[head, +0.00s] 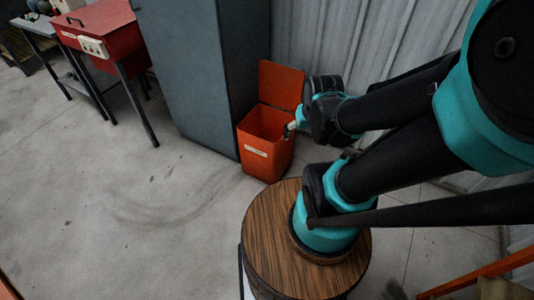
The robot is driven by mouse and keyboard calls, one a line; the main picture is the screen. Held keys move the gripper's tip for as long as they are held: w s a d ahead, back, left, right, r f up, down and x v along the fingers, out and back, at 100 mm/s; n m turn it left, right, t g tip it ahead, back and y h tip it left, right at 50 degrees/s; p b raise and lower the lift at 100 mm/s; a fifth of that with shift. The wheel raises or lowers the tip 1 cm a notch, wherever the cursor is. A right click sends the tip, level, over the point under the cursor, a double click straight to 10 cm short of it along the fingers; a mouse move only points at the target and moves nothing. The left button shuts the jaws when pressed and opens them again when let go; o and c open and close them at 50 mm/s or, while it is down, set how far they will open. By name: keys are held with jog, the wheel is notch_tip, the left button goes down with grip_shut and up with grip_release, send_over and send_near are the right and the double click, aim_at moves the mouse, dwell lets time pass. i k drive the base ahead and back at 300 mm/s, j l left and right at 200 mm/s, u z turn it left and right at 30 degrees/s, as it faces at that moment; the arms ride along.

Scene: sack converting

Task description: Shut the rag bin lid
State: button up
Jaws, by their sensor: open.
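The rag bin (258,157) is an orange-red box with a pale label on its front, standing on the floor beside the tall grey cabinet. Its lid (282,83) is open and stands upright at the back, near the corrugated wall. The inside of the bin looks empty from here, though its right side is partly hidden. My gripper (288,129) is at the bin's right edge, below the raised lid. It is small and partly covered by my arm. I cannot tell whether it touches the bin.
The tall grey cabinet (200,60) stands directly left of the bin. A red box on legs (100,35) and a small table (35,27) are at the upper left. The corrugated wall (350,40) closes off the back. The concrete floor (130,210) in front is clear.

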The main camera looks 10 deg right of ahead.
aim_at(281, 86)
jog(key=i+j, duration=0.15)
jog(key=i, duration=0.3)
jog(key=i+j, duration=0.1)
jog(key=i, duration=0.3)
jog(key=i+j, duration=0.15)
jog(key=i, duration=0.3)
jog(key=l+z, duration=0.05)
